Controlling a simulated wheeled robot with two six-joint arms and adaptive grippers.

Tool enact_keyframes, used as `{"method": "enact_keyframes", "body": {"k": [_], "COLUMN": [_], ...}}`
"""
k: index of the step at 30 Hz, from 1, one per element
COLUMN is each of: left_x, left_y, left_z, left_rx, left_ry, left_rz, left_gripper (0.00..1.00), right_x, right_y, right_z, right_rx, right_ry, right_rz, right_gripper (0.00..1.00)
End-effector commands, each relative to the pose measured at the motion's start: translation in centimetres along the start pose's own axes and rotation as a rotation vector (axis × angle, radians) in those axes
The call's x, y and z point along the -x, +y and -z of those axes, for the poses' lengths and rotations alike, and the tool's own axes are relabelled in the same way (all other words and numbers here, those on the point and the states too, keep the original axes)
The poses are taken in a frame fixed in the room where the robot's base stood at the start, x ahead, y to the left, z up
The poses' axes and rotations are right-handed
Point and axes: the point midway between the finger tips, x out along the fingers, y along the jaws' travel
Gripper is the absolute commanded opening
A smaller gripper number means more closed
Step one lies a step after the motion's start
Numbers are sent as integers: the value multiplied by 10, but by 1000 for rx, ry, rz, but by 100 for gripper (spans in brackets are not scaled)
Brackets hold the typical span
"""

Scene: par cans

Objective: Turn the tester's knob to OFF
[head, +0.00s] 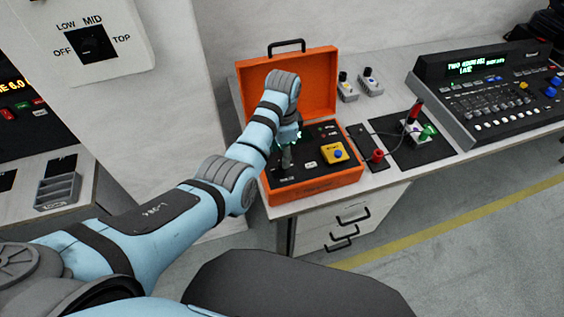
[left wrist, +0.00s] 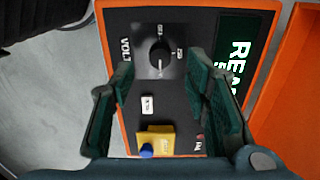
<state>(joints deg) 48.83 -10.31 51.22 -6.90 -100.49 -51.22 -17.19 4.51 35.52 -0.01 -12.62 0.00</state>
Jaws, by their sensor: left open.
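The tester is an orange case (head: 320,190) with its lid up, standing on the bench. Its black panel shows in the left wrist view, with a round black knob (left wrist: 160,58) that has a white pointer line and marks around it. I cannot read for sure where the pointer stands. My left gripper (left wrist: 165,85) is open and empty above the panel, its fingers to either side of the knob's lower area in the left wrist view. In the head view my left gripper (head: 287,150) hides the knob. My right gripper is not in view.
On the panel are a yellow block with a blue button (head: 335,152) and a lit display (left wrist: 238,60). The raised lid (head: 300,85) stands behind my gripper.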

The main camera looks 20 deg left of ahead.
Motion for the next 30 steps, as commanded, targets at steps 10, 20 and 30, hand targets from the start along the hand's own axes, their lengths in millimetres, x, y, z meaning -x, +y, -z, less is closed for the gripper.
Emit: {"method": "enact_keyframes", "body": {"k": [10, 20, 30], "left_x": [-42, -40, -40], "left_y": [0, 0, 0], "left_z": [0, 0, 0], "left_rx": [1, 1, 12], "left_ry": [1, 1, 1], "left_rz": [0, 0, 0], "left_gripper": [43, 14, 0], "right_x": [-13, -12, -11], "right_y": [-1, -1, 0], "right_z": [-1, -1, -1], "right_rx": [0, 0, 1], "right_ry": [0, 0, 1], "right_rz": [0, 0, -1], "right_gripper": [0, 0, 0]}}
